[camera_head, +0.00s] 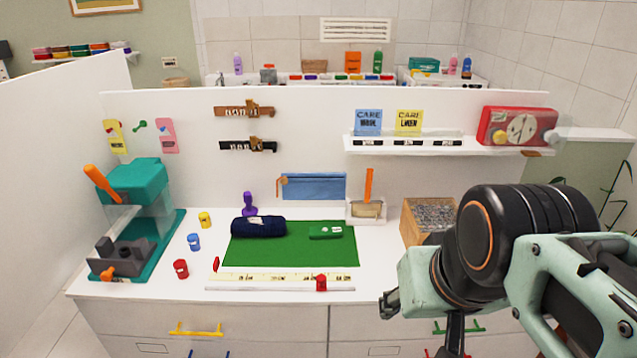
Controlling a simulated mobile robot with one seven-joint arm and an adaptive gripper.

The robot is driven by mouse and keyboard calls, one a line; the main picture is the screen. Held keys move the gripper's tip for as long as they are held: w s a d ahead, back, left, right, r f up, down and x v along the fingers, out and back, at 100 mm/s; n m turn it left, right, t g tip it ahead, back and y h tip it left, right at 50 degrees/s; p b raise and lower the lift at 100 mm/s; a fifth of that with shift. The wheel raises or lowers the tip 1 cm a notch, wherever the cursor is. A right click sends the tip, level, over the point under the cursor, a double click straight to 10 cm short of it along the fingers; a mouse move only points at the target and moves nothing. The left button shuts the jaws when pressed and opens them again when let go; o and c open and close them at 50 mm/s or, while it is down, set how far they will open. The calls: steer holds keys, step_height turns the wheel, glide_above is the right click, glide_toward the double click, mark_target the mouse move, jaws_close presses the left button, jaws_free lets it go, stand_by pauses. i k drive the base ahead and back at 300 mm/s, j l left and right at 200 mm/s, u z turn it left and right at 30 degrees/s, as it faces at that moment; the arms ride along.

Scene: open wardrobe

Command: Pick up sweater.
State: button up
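A dark navy rolled bundle (258,226) with faint light markings lies on the left part of a green mat (290,257) on the white counter. It is the only thing here that looks like folded cloth, but I cannot tell for sure that it is the sweater. My gripper (389,303) is at the lower right, in front of the counter's front edge and well to the right of the bundle. Only a small part of it shows beside my wrist, so its opening is hidden. Nothing is seen held in it.
A teal machine (137,183) stands at the left, with small coloured pots (193,242) beside it. A ruler-like strip (280,280) lies along the mat's front. A wooden box (428,218) stands behind my arm. A white panel (320,130) closes the back. Drawers with coloured handles (195,329) are below.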

mark_target(253, 226)
steer(key=i+j+u, duration=0.1)
steer(key=i, duration=0.4)
steer(key=i+j+u, duration=0.1)
steer(key=i, duration=0.4)
steer(key=j, duration=0.1)
